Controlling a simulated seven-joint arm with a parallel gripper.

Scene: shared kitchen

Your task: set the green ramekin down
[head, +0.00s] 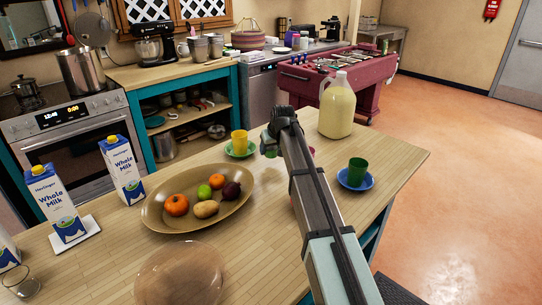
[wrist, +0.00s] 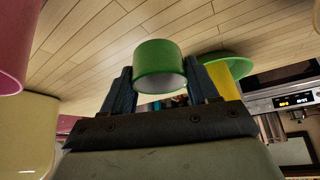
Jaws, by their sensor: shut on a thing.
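The green ramekin (wrist: 160,62) sits between the two fingers of my gripper (wrist: 160,82) in the wrist view, with a finger against each side. That view has the tabletop at its top. In the head view my gripper (head: 269,146) is over the wooden table (head: 270,205), right of the yellow cup and left of the milk jug. The ramekin is mostly hidden there by my gripper and arm. I cannot tell whether its base touches the tabletop.
A yellow cup (head: 240,142) on a green saucer (head: 231,153) is close on the left. A milk jug (head: 337,105) stands right, a green cup (head: 357,171) on a blue saucer (head: 344,181) nearer. A fruit platter (head: 157,219) lies front left. A pink thing (head: 312,151) is partly behind my arm.

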